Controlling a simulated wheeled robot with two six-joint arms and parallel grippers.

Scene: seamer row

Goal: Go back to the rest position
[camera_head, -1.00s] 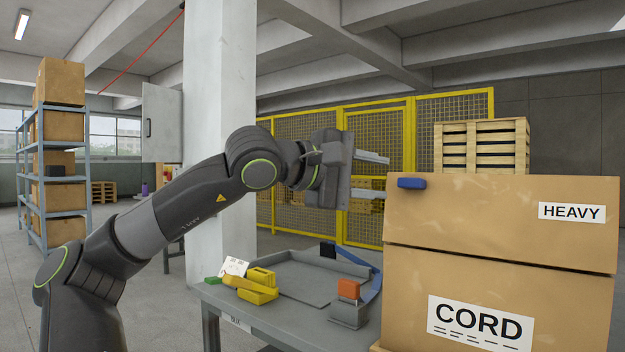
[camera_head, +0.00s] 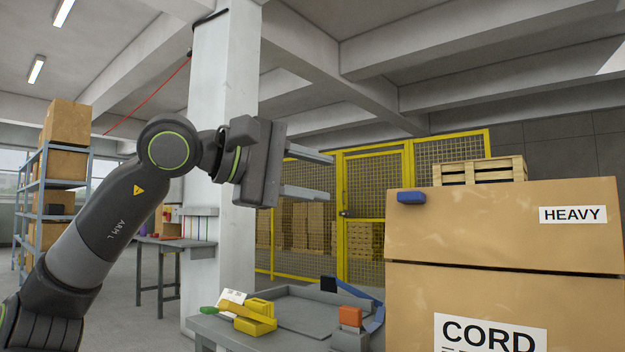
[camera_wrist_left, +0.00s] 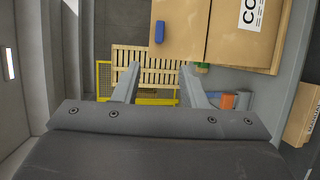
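My left gripper (camera_head: 308,174) is raised in the air above the grey table and left of the stacked boxes. Its two fingers are apart with nothing between them. In the left wrist view the fingers (camera_wrist_left: 157,82) also stand apart and empty, with a wooden pallet seen behind them. My left arm comes in from the lower left and bends at the elbow. My right gripper does not show in either view.
Cardboard boxes marked HEAVY (camera_head: 480,225) and CORD (camera_head: 410,310) stand at the right, with a blue item (camera_head: 411,197) on the upper one. The grey table (camera_head: 212,326) holds a tray (camera_head: 305,312), a yellow item (camera_head: 258,318) and an orange block (camera_head: 350,316). A white pillar (camera_head: 222,80) stands behind my arm.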

